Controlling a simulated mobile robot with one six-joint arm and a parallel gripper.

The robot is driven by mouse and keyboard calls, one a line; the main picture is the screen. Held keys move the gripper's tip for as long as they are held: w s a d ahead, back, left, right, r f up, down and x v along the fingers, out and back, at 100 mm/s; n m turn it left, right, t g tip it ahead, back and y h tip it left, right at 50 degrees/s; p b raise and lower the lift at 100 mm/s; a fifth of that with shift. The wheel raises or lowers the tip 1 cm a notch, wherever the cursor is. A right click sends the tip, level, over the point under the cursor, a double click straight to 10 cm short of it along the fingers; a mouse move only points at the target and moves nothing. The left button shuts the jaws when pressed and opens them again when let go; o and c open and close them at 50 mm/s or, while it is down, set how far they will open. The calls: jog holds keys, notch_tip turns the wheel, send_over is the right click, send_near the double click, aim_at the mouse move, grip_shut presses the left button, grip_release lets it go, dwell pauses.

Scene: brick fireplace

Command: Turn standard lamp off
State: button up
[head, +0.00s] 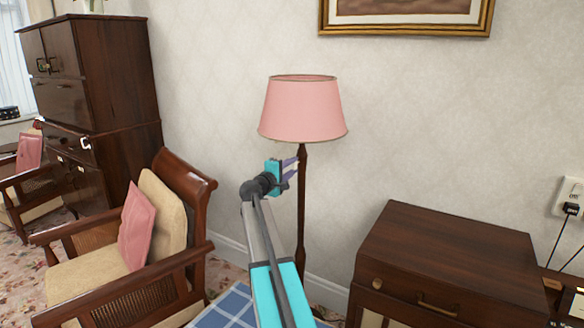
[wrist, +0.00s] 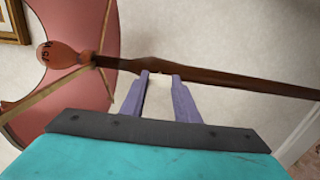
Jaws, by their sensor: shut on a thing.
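The standard lamp (head: 302,110) stands upright against the wall, with a pink shade and a thin dark wooden pole (head: 301,215). In the wrist view the pole (wrist: 230,77) crosses the picture, with the shade (wrist: 50,110) and an orange-tinted bulb (wrist: 62,55) at the left. I see no strong glow from it. My gripper (head: 295,167) is at the pole just below the shade.
A wooden armchair (head: 195,178) with a pink cushion is at the left, before a tall dark cabinet (head: 130,75). A low dark cabinet (head: 450,250) stands at the right. A wall socket with plugs (head: 570,197) is at the far right. A framed picture (head: 405,29) hangs above.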

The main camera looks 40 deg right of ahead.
dwell(0.4)
jog(key=o, duration=1)
jog(key=shift+o, duration=0.2)
jog(key=shift+a, duration=0.1)
jog(key=b+v, duration=0.1)
jog(key=v, duration=1.2)
jog(key=shift+a, duration=0.35)
